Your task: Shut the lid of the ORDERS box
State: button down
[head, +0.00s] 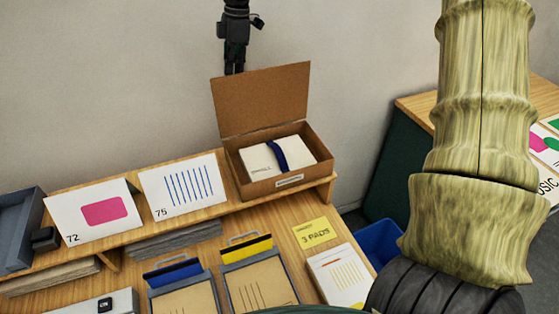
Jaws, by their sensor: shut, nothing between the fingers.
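The brown cardboard box (277,188) stands at the right end of the raised wooden shelf. A small pale label is on its front, too small to read. Its lid (262,98) is open and stands up at the back, leaning slightly. Inside lie white items (259,161) with a dark blue band across them. My gripper (234,70) is shut and empty, pointing down at the top of the view. It appears right at the lid's upper left edge; its tips seem to be behind the lid, and I cannot tell whether they touch it.
Cards marked 72 (92,211) and 75 (184,187) stand left of the box on the shelf. Clipboards (257,277), a yellow note (315,233) and a white pad lie on the desk below. A blue bin (380,241) stands at the right.

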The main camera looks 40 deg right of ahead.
jog(key=shift+f, duration=1.35)
jog(key=shift+s, duration=0.15)
jog(key=s+a, duration=0.3)
jog(key=s, duration=0.8)
jog(key=shift+s, duration=0.15)
dwell(1.8)
jog(key=shift+r+p, duration=0.15)
jog(key=shift+p, duration=0.2)
notch_tip(320, 180, up, 8)
jog(key=p, duration=0.6)
dwell(0.5)
jog(key=shift+d+f, duration=0.1)
jog(key=shift+f, duration=0.1)
dwell(1.1)
